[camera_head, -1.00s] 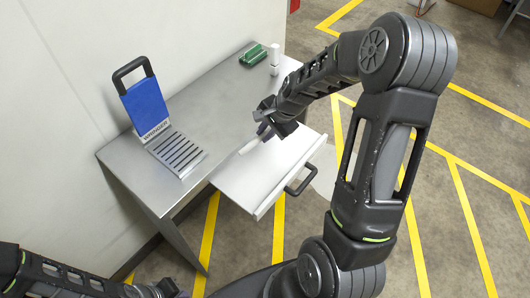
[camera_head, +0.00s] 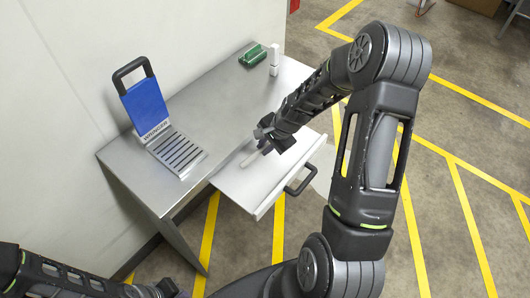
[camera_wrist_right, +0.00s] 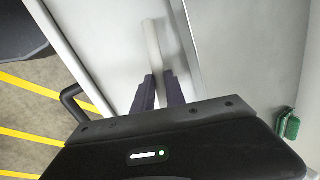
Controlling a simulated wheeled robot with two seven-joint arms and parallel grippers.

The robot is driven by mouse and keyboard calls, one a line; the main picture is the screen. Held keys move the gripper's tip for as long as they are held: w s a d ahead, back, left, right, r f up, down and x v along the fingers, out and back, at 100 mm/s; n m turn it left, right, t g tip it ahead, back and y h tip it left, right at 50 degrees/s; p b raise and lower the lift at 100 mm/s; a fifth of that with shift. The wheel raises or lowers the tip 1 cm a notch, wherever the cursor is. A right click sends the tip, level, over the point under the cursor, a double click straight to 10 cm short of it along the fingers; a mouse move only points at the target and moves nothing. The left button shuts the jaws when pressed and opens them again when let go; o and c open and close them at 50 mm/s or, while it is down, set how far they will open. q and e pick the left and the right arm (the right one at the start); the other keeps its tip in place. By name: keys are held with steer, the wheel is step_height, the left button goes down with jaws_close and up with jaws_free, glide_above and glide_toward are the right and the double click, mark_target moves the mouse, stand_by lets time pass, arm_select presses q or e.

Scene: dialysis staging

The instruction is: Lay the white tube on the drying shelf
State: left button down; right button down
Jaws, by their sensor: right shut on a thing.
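The white tube (camera_wrist_right: 152,45) is between the fingers of my right gripper (camera_wrist_right: 160,78), which is shut on its near part. Its far part sticks out ahead over the pale surface of the pull-out drawer. In the head view the tube (camera_head: 250,157) shows just past my right gripper (camera_head: 265,146), low over the drawer (camera_head: 240,190). I cannot tell whether it touches the drawer. A slotted metal shelf with a blue back (camera_head: 150,104) and black top handle stands at the left of the steel table. My left arm shows at the bottom left; its jaw state is unclear.
The steel table (camera_head: 205,112) is clear between the slotted shelf and the back. A green object (camera_head: 253,54) and an upright white bottle-like object (camera_head: 274,58) stand at its far end. The drawer's black handle (camera_head: 300,180) sticks out in front. A wall runs along the left.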

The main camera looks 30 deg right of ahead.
mark_target(265, 164)
steer(key=shift+f, duration=1.7)
steer(key=shift+f, duration=0.15)
steer(key=c, duration=1.4)
jaws_free()
steer(key=shift+o, duration=0.2)
steer(key=v, duration=1.2)
